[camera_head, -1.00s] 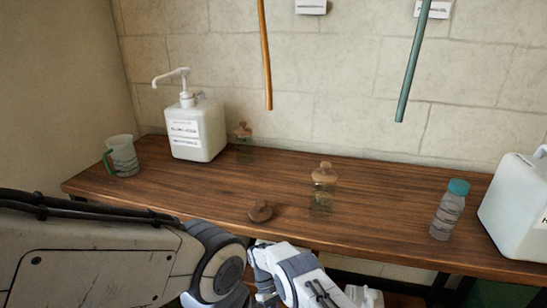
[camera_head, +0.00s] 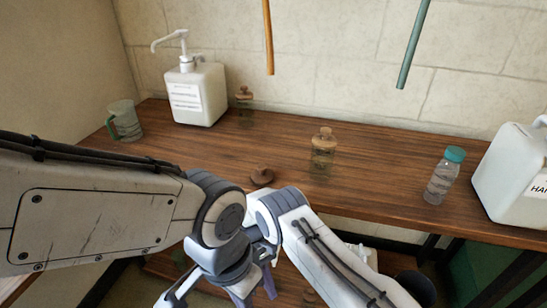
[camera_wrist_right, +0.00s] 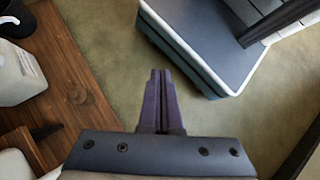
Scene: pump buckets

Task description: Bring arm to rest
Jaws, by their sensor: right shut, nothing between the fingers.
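My right gripper (camera_wrist_right: 160,75) shows in the right wrist view with its two purple fingers shut together and nothing between them. It points down over the floor, with the dark wooden furniture to the left in that view.
The wooden table (camera_head: 400,190) holds a mug (camera_head: 124,121), a white pump bucket (camera_head: 198,95), a brown stopper (camera_head: 262,176), a corked glass bottle (camera_head: 323,150), a blue-capped bottle (camera_head: 444,178) and a white canister (camera_head: 512,175). A grey-topped box (camera_wrist_right: 200,40) stands on the floor (camera_wrist_right: 270,110).

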